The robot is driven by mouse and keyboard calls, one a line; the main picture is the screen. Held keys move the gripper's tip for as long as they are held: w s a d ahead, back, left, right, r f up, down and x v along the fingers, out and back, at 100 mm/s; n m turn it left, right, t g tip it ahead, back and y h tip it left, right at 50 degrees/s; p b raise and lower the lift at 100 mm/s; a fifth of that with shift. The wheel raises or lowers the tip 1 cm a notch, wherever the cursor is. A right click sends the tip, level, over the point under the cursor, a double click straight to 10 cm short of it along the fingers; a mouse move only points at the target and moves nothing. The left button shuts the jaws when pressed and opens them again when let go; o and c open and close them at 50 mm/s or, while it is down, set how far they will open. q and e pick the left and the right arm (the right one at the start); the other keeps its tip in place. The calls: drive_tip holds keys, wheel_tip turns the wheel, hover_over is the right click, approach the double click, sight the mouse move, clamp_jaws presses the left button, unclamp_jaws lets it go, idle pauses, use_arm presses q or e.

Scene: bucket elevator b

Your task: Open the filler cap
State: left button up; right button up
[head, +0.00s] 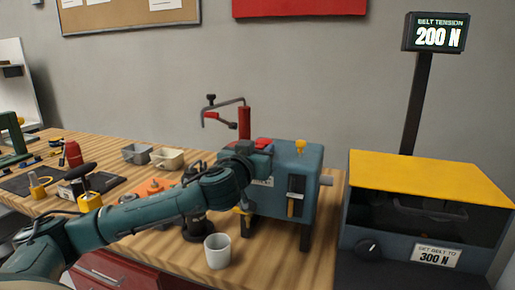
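The blue gearbox-like housing (312,165) stands on dark legs on the wooden bench. A small red piece (263,142) shows at the top left of the housing; I cannot tell for sure which piece is the filler cap. My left arm reaches in from the left, and my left gripper (266,150) is at the housing's top left edge, close to the red piece. Its fingers are too small and covered to tell their opening or any contact. My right gripper is not in view.
A white cup (217,251) stands on the bench in front of the housing. A red post with a bent arm (244,120) rises behind it. The belt unit with a yellow lid (430,177) stands at right; its display (437,35) reads 200 N. Small bins (167,158) stand left.

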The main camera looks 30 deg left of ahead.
use_arm(q)
drive_tip(key=shift+c, duration=0.2)
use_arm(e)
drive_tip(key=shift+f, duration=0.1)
use_arm(q)
drive_tip(key=c, duration=0.3)
clamp_jaws()
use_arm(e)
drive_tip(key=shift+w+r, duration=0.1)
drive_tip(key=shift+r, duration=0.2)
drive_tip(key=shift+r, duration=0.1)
